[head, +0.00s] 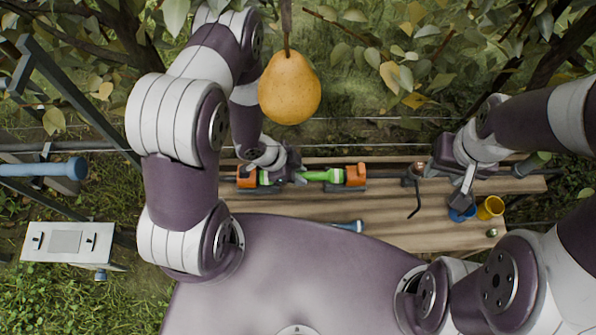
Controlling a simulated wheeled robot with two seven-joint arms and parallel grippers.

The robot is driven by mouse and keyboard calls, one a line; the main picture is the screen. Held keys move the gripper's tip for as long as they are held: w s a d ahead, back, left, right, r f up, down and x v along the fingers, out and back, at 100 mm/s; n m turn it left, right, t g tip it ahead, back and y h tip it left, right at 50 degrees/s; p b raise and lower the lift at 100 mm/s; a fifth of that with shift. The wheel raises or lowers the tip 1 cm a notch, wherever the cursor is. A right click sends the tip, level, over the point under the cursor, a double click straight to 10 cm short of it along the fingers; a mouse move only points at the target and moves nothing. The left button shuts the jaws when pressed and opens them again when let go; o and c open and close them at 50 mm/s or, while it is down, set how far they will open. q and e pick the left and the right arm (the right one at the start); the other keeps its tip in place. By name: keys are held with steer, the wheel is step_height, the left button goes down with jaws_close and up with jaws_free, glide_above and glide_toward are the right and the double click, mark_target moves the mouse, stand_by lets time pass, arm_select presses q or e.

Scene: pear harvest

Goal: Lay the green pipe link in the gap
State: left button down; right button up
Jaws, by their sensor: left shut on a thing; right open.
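The green pipe link (322,175) lies lengthwise between two orange end pieces, one on the left (246,177) and one on the right (355,175). My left gripper (290,176) is shut on the link left of its middle and hides part of it. The link lines up with the orange pieces, but I cannot tell from above whether it rests in the gap or is held just over it. My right gripper (463,192) is open, above the right part of the bench near a blue cup.
The wooden bench (400,233) carries a blue cup (460,214), a yellow cup (490,208), a dark bent rod (415,198) and a blue-ended piece (350,226). A pear (290,88) hangs near my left arm. A grey panel (68,243) stands at left.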

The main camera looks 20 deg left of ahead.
arm_select(q)
steer(key=shift+f, duration=0.1)
steer(key=c, duration=0.9)
jaws_free()
steer(key=shift+o, duration=0.2)
steer(key=p+v, duration=0.2)
steer(key=v, duration=1)
steer(key=shift+a+r, duration=0.15)
steer(key=shift+r, duration=0.15)
steer(key=shift+s, duration=0.1)
